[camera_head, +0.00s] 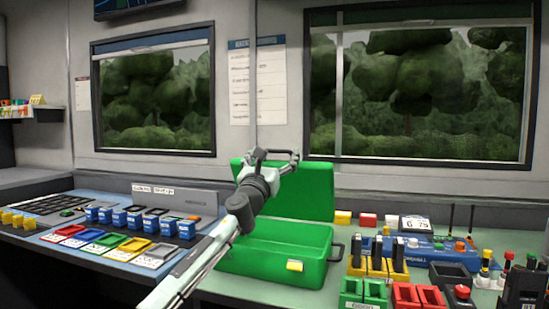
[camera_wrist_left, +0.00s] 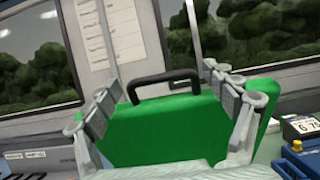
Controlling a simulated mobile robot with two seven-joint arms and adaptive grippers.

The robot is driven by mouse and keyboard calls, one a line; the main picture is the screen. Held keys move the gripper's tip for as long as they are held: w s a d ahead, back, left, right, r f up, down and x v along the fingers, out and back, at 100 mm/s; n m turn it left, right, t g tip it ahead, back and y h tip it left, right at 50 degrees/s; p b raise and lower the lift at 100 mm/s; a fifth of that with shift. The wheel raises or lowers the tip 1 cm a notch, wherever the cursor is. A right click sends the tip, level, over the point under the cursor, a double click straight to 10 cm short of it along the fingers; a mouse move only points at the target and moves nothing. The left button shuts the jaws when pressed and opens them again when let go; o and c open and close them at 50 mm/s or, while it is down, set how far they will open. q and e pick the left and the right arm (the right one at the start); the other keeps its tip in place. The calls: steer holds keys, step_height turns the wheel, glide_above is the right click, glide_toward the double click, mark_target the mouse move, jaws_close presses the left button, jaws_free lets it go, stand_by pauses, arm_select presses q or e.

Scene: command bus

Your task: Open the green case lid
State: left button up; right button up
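The green case (camera_head: 275,258) sits on the counter with its lid (camera_head: 305,190) standing raised at the back, so the inside shows. A yellow latch (camera_head: 294,266) is on the front wall. My left gripper (camera_head: 272,156) is at the lid's upper edge, left of its middle. In the left wrist view its fingers (camera_wrist_left: 163,78) are wide apart, with the green lid (camera_wrist_left: 165,130) and a black handle (camera_wrist_left: 165,84) showing between them. I cannot tell whether the fingers touch the lid. My right gripper is not in view.
Blue containers (camera_head: 135,217) and coloured card trays (camera_head: 100,242) stand to the left. A blue device (camera_head: 430,250), red bins (camera_head: 418,296) and green bins (camera_head: 363,293) crowd the right. Windows and a wall notice (camera_head: 257,82) are behind the lid.

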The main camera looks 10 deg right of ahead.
arm_select(q)
steer(key=shift+f, duration=0.15)
steer(key=shift+s+a, duration=0.15)
steer(key=shift+a, duration=0.05)
steer(key=v, duration=1.1)
steer(key=shift+s, duration=0.3)
steer(key=shift+f, duration=0.15)
